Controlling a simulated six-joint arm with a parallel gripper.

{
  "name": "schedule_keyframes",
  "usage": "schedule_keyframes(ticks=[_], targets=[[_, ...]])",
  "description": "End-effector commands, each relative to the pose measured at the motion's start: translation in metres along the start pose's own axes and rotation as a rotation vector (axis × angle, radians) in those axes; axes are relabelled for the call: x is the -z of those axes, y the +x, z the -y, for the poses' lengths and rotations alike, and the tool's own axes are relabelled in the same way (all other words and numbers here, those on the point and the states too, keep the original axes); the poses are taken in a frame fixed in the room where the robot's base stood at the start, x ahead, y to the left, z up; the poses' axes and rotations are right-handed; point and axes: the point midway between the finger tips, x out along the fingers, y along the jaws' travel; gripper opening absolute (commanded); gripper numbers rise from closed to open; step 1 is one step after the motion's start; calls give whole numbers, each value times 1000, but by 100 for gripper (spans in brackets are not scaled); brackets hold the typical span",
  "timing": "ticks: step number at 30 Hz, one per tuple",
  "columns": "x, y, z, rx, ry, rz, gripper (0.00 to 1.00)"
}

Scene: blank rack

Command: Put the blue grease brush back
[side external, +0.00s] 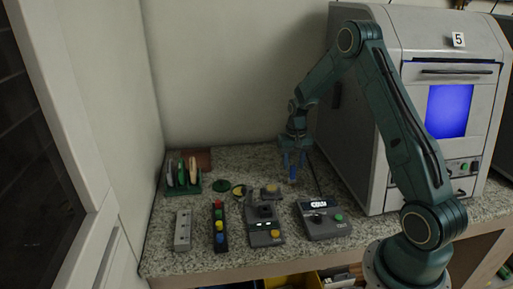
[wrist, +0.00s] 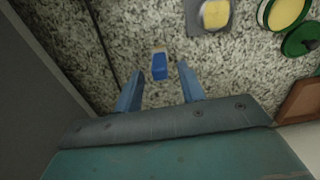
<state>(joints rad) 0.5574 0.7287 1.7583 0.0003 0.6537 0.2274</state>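A small blue piece with a pale end, which looks like the grease brush (wrist: 160,66), shows in the wrist view between and just beyond my fingertips. There is a gap on each side of it. My gripper (wrist: 160,70) is open, with its two blue fingers apart and pointing down at the speckled counter. In the side view my gripper (side external: 292,170) hangs low over the back of the counter, left of the grey machine. The brush is hard to separate from the blue fingers there. I cannot tell its exact height. No place clearly belonging to the brush can be made out.
The grey machine (side external: 420,45) with a blue window stands right. A green rack (side external: 182,190) of discs, a green disc (side external: 221,186) and a wooden block (side external: 203,154) lie left.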

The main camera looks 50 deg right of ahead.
Motion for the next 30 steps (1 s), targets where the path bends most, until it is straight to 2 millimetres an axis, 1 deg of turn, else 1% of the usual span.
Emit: schedule_keyframes(ticks=[1, 6, 9, 13, 19, 30], targets=[[1, -10, 0, 1, 0, -4, 39], [1, -38, 0, 1, 0, -4, 39], [1, -54, 0, 1, 0, -4, 39], [1, -69, 0, 1, 0, -3, 39], [0, -81, 0, 0, 0, -2, 39], [0, -82, 0, 0, 0, -1, 39]])
